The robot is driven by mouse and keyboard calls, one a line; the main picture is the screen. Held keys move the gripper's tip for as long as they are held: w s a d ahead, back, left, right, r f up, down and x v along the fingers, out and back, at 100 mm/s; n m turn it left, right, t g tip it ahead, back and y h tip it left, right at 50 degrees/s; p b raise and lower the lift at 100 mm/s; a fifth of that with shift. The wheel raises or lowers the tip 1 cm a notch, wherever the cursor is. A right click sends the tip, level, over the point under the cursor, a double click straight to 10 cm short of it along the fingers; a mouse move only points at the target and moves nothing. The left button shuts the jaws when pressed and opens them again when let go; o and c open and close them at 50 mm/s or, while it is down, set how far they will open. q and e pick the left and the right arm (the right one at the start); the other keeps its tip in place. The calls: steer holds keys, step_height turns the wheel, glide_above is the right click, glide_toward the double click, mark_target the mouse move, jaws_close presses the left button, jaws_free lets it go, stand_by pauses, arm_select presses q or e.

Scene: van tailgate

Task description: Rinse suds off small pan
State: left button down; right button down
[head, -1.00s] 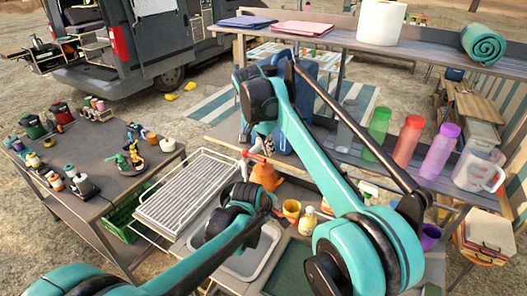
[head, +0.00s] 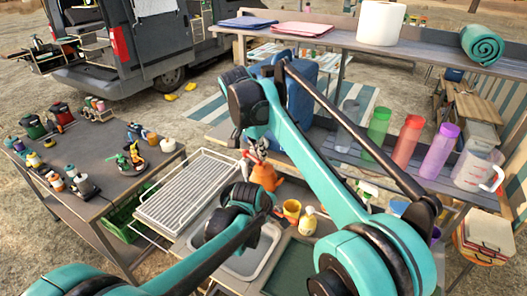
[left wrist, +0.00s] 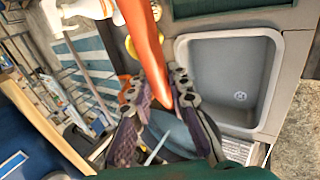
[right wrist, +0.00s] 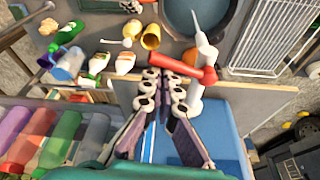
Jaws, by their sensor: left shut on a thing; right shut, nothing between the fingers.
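The small pan is dark blue-grey and round; it shows at the top of the right wrist view (right wrist: 197,14). An orange handle (left wrist: 143,45) runs between the fingertips of my left gripper (left wrist: 158,88), which is shut on it. I cannot make out suds. A white tap with a red lever (right wrist: 180,67) stands by the pan. My right gripper (right wrist: 164,76) is shut and empty, its tips close to the lever; contact is unclear.
The grey sink (left wrist: 225,80) is beside the left gripper. A wire drying rack (head: 187,192) stands left of it. A yellow cup (head: 291,208) and a small bottle (head: 308,221) stand to the right. Colored tumblers (head: 408,140) line the shelf behind.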

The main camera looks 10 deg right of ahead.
mark_target(245, 157)
step_height(245, 157, up, 8)
steer(key=s+a+r+m, duration=0.3)
steer(key=s+a, duration=0.2)
steer(key=a, duration=0.5)
steer(key=w+d+f, duration=0.3)
steer(key=d+f, duration=0.3)
steer(key=f, duration=0.4)
steer(key=shift+d+f+g, duration=0.25)
steer(key=shift+d+g, duration=0.05)
steer(key=shift+g, duration=0.1)
